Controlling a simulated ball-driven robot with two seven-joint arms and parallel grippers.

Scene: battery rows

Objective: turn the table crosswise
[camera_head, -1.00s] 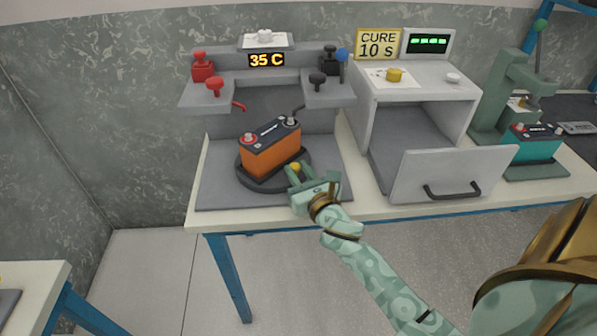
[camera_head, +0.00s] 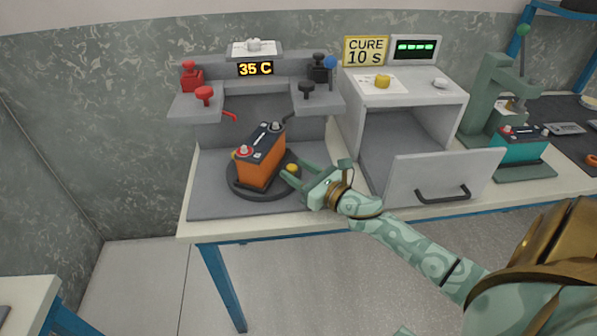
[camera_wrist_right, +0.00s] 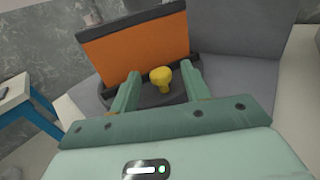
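The round dark turntable (camera_head: 240,190) sits on a grey plate at the left bench station. An orange battery with a dark top (camera_head: 262,160) stands on it, its long side slanting from front left to back right. A yellow knob (camera_head: 292,168) is at the turntable's right side; it also shows in the right wrist view (camera_wrist_right: 161,76). My right gripper (camera_head: 297,172) reaches in from the right. Its two fingers (camera_wrist_right: 161,82) stand apart on either side of the knob, with gaps visible in the wrist view.
Red clamps (camera_head: 204,95) and black clamps (camera_head: 307,91) stand above and behind the battery. A grey cure box (camera_head: 405,100) with its door (camera_head: 445,178) folded down is on the right. A teal battery (camera_head: 520,147) stands farther right under a green press (camera_head: 490,100).

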